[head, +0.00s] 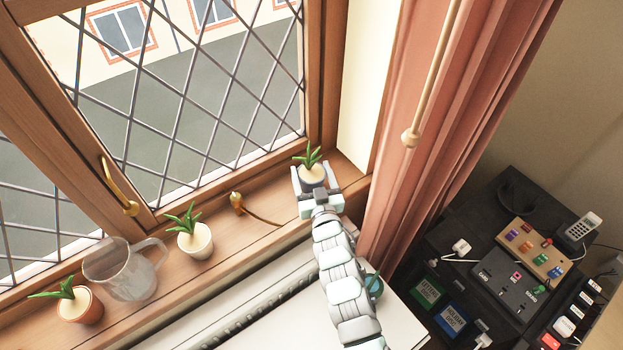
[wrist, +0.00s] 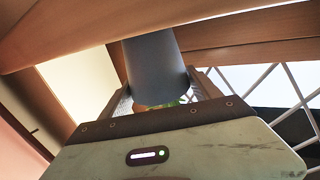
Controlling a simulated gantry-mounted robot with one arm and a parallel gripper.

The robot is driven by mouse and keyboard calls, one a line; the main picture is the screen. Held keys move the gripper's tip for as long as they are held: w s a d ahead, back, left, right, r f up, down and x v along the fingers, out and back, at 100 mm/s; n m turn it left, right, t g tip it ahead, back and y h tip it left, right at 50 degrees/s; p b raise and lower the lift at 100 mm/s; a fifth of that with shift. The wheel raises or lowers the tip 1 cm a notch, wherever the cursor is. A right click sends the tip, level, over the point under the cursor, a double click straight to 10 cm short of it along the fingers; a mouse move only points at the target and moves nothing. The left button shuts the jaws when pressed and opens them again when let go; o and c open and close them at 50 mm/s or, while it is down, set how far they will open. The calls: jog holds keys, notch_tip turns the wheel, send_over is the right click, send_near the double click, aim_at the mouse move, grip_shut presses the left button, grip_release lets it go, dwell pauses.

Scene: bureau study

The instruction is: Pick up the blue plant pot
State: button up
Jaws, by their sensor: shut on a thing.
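The blue plant pot (head: 313,174) is at the right end of the windowsill in the head view, looking pale there, with green leaves rising from it. In the wrist view the pot (wrist: 155,65) is blue-grey and sits between the two fingers, with a little green and orange showing at its lower end. My gripper (head: 313,178) is shut on the pot, one finger on each side; it also shows in the wrist view (wrist: 163,92). I cannot tell whether the pot's base touches the sill.
A cream pot (head: 195,243), a glass jug (head: 128,278) and a terracotta pot (head: 82,306) stand leftward along the sill. The latticed window (head: 190,90) is behind, and a pink curtain (head: 410,130) hangs close on the right.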

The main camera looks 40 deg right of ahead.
aim_at(312, 173)
jog(key=c, duration=0.4)
notch_tip(312, 173, up, 20)
jog(key=shift+r+b, duration=0.1)
jog(key=shift+b, duration=1)
jog(key=shift+s, duration=0.1)
